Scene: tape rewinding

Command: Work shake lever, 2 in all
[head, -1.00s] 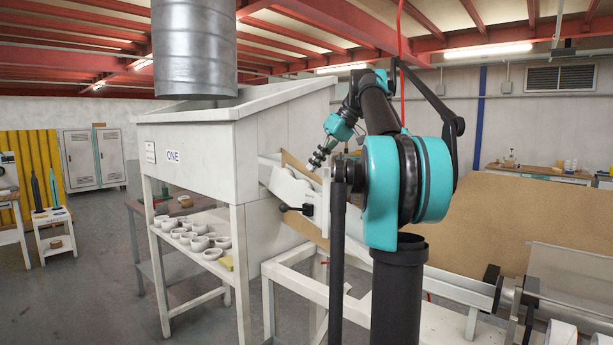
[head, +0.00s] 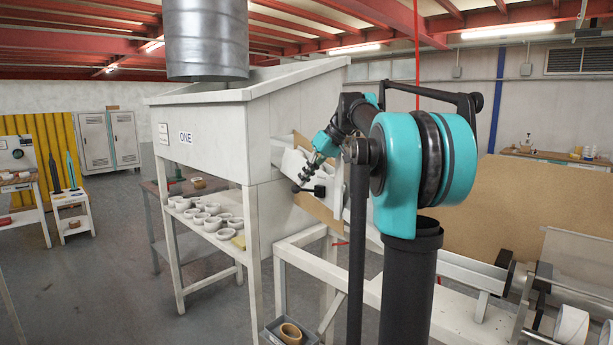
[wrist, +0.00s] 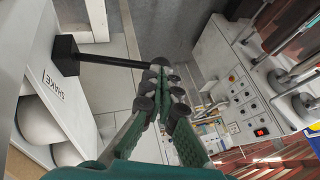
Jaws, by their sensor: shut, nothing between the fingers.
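The shake lever (head: 318,191) is a short black lever on the side of the white machine marked ONE, with a dark ball at its left end. In the wrist view the lever (wrist: 110,62) is a thin black rod running from a black block to a round end, beside a white panel reading SHAKE. My gripper (head: 300,184) is shut and empty, right by the lever's ball end. In the wrist view my gripper (wrist: 162,76) has its fingertips together over the rod's end. They partly hide it, so I cannot tell whether they touch.
The white machine (head: 215,130) stands at the left, with several white bowls (head: 200,213) on its lower shelf. White frame rails (head: 300,252) run below. A grey bin (head: 268,332) holding a tape roll (head: 290,332) sits at the front.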

